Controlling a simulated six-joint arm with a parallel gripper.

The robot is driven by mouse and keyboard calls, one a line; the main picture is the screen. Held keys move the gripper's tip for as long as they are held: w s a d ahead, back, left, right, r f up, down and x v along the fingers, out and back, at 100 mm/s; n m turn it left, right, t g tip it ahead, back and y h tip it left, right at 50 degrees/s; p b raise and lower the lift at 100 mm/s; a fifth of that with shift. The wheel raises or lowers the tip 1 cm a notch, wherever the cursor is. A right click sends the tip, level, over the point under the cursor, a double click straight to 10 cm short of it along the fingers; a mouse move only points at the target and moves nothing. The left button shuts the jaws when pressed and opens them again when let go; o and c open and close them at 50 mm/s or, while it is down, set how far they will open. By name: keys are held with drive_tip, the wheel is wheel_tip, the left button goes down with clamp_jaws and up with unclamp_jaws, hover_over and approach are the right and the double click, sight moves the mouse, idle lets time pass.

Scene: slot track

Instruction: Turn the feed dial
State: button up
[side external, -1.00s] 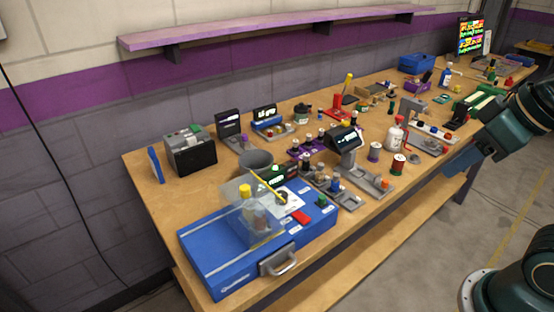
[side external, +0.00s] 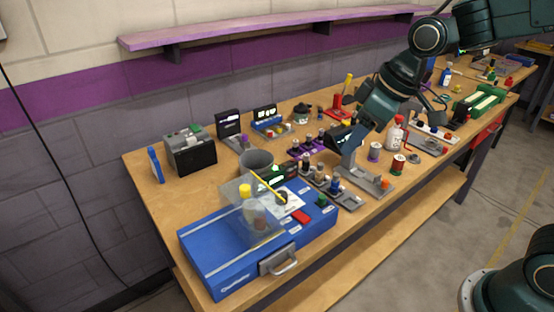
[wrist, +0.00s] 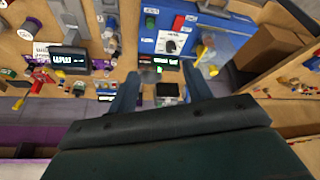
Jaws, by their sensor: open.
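The blue case (side external: 205,262) stands at the near left end of the bench. On its top a dark round dial (side external: 283,197) sits on a white plate, partly behind a clear cover. In the wrist view the dial (wrist: 171,45) shows on its white plate on the blue panel, near the top. I cannot read its label, so I cannot be sure it is the feed dial. My gripper (wrist: 158,88) is open, with nothing seen between its fingers. In the side view my gripper (side external: 352,160) is over the bench, right of the blue case and apart from the dial.
A red button (side external: 301,216) and a green knob (side external: 321,202) sit near the dial. Several small fixtures and spools crowd the bench around my gripper.

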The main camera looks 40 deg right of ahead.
drive_tip(key=n+y, duration=0.1)
drive_tip(key=n, duration=0.1)
approach(282, 194)
drive_tip(key=shift+g, duration=0.4)
drive_tip(key=v, duration=0.5)
drive_tip(key=shift+w+r, duration=0.15)
drive_tip(key=shift+w, duration=0.25)
drive_tip(key=shift+x, duration=6.85)
drive_tip(key=c, duration=1)
